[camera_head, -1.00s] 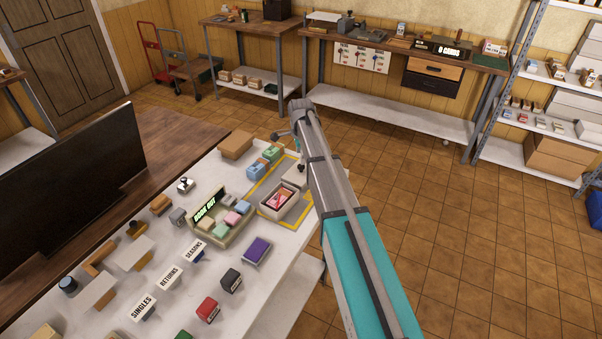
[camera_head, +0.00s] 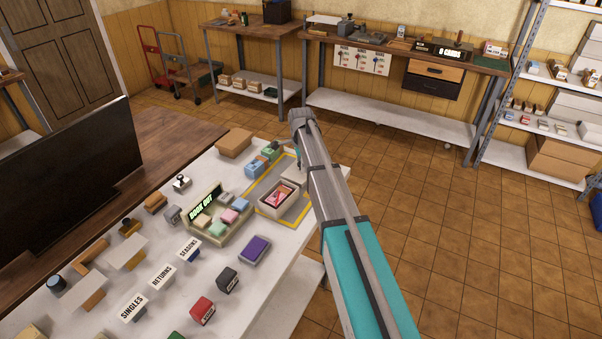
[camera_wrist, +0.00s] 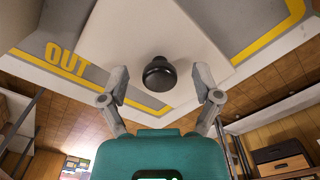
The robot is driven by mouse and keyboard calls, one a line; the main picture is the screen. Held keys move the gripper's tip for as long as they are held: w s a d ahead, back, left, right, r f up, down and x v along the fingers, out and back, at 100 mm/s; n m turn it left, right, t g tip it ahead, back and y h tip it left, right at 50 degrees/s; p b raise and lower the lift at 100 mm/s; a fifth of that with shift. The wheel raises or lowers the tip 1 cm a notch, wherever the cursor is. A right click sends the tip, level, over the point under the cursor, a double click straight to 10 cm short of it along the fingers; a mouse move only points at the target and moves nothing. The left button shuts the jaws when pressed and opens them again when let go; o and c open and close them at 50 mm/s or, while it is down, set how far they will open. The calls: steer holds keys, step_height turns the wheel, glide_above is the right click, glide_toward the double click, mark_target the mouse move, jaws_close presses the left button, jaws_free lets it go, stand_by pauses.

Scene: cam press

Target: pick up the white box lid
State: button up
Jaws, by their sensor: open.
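The white box lid (camera_wrist: 130,32) lies flat on the grey mat in the wrist view, with a round black knob (camera_wrist: 159,74) on it. In the head view the lid (camera_head: 289,170) is mostly hidden behind my arm, just behind the open box. My gripper (camera_wrist: 161,78) is open, with one finger on each side of the knob and visible gaps to both. Whether the fingertips are level with the knob is hard to tell. In the head view my gripper is mostly hidden behind the arm.
The open box (camera_head: 279,198) with red and pink contents stands on the yellow-bordered grey mat (camera_head: 262,172). The green "BOOK OUT" tray (camera_head: 217,240) with coloured blocks is left of it. Blue and green boxes (camera_head: 254,168) and a cardboard box (camera_head: 234,143) stand behind. Floor is clear to the right.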

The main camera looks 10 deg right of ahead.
stand_by(0.5)
jaws_close()
